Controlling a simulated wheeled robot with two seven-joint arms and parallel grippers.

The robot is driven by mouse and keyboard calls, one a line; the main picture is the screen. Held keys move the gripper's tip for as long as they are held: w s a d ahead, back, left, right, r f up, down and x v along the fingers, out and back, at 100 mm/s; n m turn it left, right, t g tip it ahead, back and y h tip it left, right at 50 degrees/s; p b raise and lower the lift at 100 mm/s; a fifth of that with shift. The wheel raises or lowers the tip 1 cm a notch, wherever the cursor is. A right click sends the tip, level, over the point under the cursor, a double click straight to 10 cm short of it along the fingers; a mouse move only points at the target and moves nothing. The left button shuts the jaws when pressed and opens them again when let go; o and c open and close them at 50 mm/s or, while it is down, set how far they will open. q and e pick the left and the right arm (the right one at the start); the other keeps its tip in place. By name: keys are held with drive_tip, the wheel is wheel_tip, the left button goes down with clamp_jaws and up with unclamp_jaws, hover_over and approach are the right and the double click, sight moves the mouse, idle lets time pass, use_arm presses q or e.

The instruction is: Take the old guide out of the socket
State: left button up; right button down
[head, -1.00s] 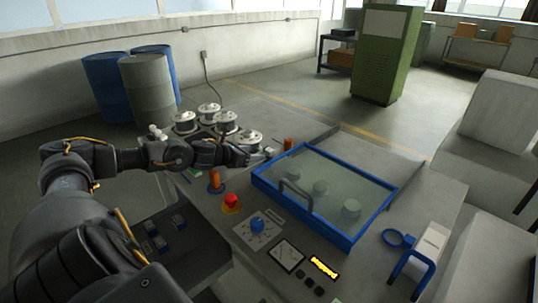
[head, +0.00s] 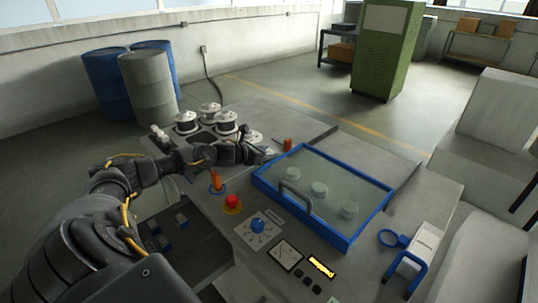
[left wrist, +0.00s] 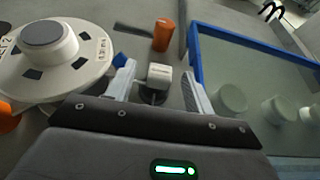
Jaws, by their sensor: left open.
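In the head view the gripper hides that spot. My right gripper is not in view.
White wire spools (head: 225,122) stand left of the gripper; one (left wrist: 65,55) is close to the left finger. An orange post (left wrist: 164,35) stands just beyond. The glass cover (head: 322,190) is right. A red button (head: 232,201) and orange-handled peg (head: 216,181) are nearer.

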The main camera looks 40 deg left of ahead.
use_arm(q)
drive_tip(key=c, duration=1.1)
drive_tip(key=shift+r, duration=0.15)
